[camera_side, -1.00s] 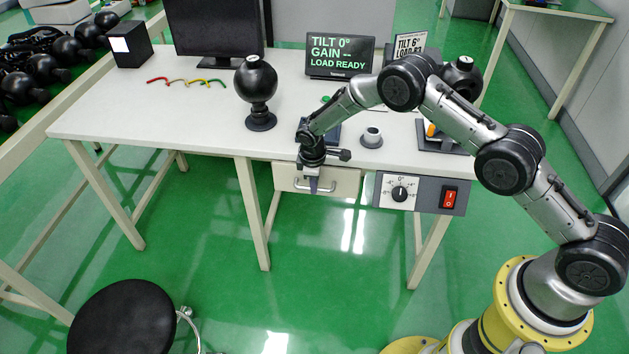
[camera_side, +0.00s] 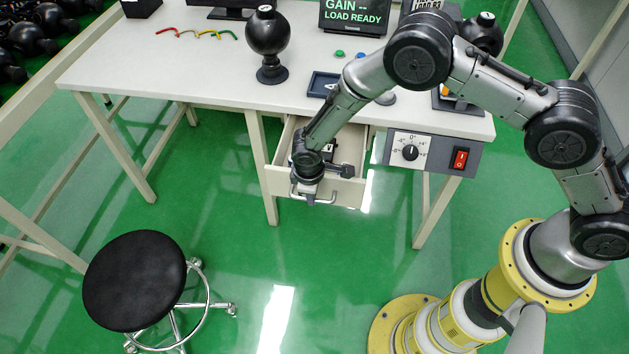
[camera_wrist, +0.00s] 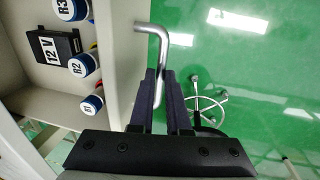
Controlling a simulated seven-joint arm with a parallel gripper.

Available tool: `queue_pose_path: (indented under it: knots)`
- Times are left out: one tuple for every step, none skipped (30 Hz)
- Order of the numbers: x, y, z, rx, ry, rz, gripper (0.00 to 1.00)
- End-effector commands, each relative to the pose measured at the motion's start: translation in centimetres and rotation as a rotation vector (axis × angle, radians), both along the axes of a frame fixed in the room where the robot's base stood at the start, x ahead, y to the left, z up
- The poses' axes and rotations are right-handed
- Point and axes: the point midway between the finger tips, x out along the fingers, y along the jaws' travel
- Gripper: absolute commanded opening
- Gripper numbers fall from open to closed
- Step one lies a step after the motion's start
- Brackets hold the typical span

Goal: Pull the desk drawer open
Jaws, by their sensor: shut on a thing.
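The desk drawer (camera_side: 345,190) is pulled out from under the desktop, and its open top shows in the side view. In the wrist view the drawer front (camera_wrist: 118,50) runs up and down, with the metal bar handle (camera_wrist: 152,29) to its right. My gripper (camera_side: 308,197) is at the drawer front in the side view. In the wrist view my gripper (camera_wrist: 163,88) has its two dark fingers shut around the handle. Inside the drawer are a black box marked 12 V (camera_wrist: 48,50) and round pieces marked R3 (camera_wrist: 72,8) and R2 (camera_wrist: 82,66).
A control panel (camera_side: 432,153) with a dial and red switch hangs right of the drawer. A black stool (camera_side: 135,280) stands on the floor at front left. A black ball on a stand (camera_side: 267,35) is on the desktop (camera_side: 180,75). Floor in front of the drawer is clear.

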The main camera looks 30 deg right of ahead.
Motion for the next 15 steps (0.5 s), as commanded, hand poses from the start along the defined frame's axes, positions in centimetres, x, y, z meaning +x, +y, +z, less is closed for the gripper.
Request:
queue_pose_path:
  knots:
    - [-0.21, 0.19, 0.08, -0.001, 0.0, 0.0, 0.0]
    - [-0.28, 0.26, 0.07, -0.001, 0.0, 0.0, 0.0]
    - [-0.37, 0.34, 0.07, -0.001, 0.0, 0.0, 0.0]
    - [-0.4, 0.39, 0.07, -0.001, 0.0, 0.0, 0.0]
    - [-0.43, 0.42, 0.07, -0.001, 0.0, 0.0, 0.0]
    - [-0.46, 0.45, 0.06, -0.001, 0.0, -0.001, 0.0]
    - [-0.47, 0.46, 0.07, -0.001, 0.0, -0.001, 0.0]
    - [-0.47, 0.46, 0.07, -0.001, 0.0, -0.001, 0.0]
    - [-0.47, 0.46, 0.06, -0.001, 0.0, -0.001, 0.0]
    - [-0.46, 0.45, 0.06, -0.001, 0.0, -0.001, 0.0]
    - [-0.46, 0.45, 0.06, -0.001, 0.0, -0.001, 0.0]
    - [-0.45, 0.45, 0.07, -0.001, 0.0, -0.001, 0.0]
    - [-0.45, 0.45, 0.07, -0.001, 0.0, -0.001, 0.0]
    - [-0.45, 0.45, 0.07, -0.001, 0.0, -0.001, 0.0]
    - [-0.44, 0.44, 0.07, -0.001, 0.0, 0.0, 0.18]
